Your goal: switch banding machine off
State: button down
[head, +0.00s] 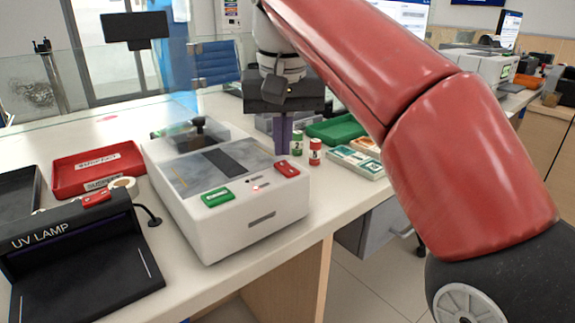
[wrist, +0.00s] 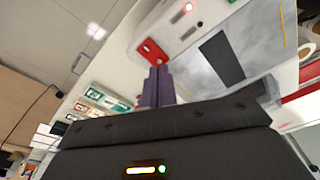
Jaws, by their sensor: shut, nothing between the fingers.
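The banding machine (head: 265,226) is a white box with a grey top on the counter. It bears a green button (head: 217,197) and a red button (head: 288,168), with a small red light (head: 255,188) glowing between them. My gripper (head: 284,152) is shut and empty, its purple fingers pointing down just behind the red button in the head view. In the wrist view my gripper (wrist: 158,70) has its fingertips beside the red button (wrist: 150,52), overlapping its edge. I cannot tell whether they touch. The light also glows in the wrist view (wrist: 188,7).
A UV lamp (head: 80,215) and a red tray (head: 98,168) stand left of the machine. Small green and red cylinders (head: 315,152), a green tray (head: 338,128) and banknote bundles (head: 355,162) lie to the right, near my fingers. A glass screen (head: 75,80) stands behind.

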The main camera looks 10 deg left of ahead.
aim_at(283, 164)
jog(key=shift+f+b, duration=0.65)
jog(key=shift+f, duration=0.2)
dwell(0.3)
jog(key=shift+r, duration=0.1)
notch_tip(283, 164, up, 3)
jog(key=p, duration=0.3)
jog(key=shift+r+p, duration=0.45)
jog(key=shift+r, duration=1.5)
